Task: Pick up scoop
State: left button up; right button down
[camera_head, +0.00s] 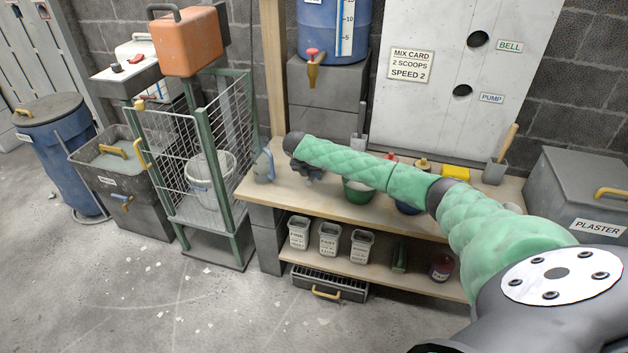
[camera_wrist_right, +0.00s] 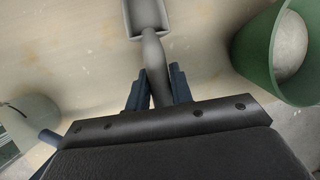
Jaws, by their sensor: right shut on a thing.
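The grey scoop (camera_wrist_right: 153,45) shows in the right wrist view, its pan at the top edge and its handle running down between the fingers. My right gripper (camera_wrist_right: 157,90) is shut on the handle, with one dark finger on each side of it. The scoop is over or on the pale bench top (camera_wrist_right: 90,50); I cannot tell whether it touches. In the head view my right gripper (camera_head: 308,172) is at the left part of the bench, mostly hidden under my green-sleeved arm. I cannot make out the held scoop there. My left gripper is not in view.
A green tub (camera_head: 357,192) stands close right of the gripper, also in the wrist view (camera_wrist_right: 258,50). A grey jug (camera_head: 263,167) stands on the left. A yellow block (camera_head: 456,173) and a wooden-handled tool (camera_head: 503,147) are farther right.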

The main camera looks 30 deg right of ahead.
jog(key=s+d+r, duration=0.3)
jog(key=s+r, duration=0.1)
jog(key=s+d+r+b, duration=0.1)
jog(key=s+d+r, duration=0.3)
jog(key=shift+d, duration=0.2)
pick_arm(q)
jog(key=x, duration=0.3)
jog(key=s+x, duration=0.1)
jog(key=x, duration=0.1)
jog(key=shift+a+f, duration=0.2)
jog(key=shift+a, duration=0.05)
pick_arm(e)
jog(key=shift+s+d+r, duration=0.15)
jog(key=shift+s+r, duration=0.1)
jog(key=shift+s, duration=0.05)
